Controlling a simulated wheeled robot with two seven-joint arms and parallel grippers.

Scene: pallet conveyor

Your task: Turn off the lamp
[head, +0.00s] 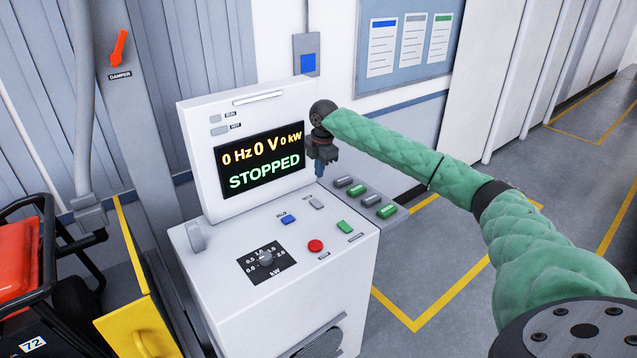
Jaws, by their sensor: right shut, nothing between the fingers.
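A white control console (225,250) stands in the middle of the head view. Its upright screen (260,160) reads "0 Hz 0 V 0 kW" and "STOPPED". A pale light bar (257,97) runs along the top of the screen housing. The sloped panel carries a blue button (288,218), a grey button (316,203), a green button (345,227), a red round button (315,245) and a kW dial (266,258). Their small labels are too small to read. My right gripper (320,171) is shut and empty, pointing down beside the screen's right edge. My left gripper is out of view.
A side shelf (402,213) holds several grey and green cylinders (357,190), close to my right gripper. An orange damper lever (119,47) is on a post at left. A yellow cabinet (130,320) and red machine (18,260) stand at left. Floor at right is clear.

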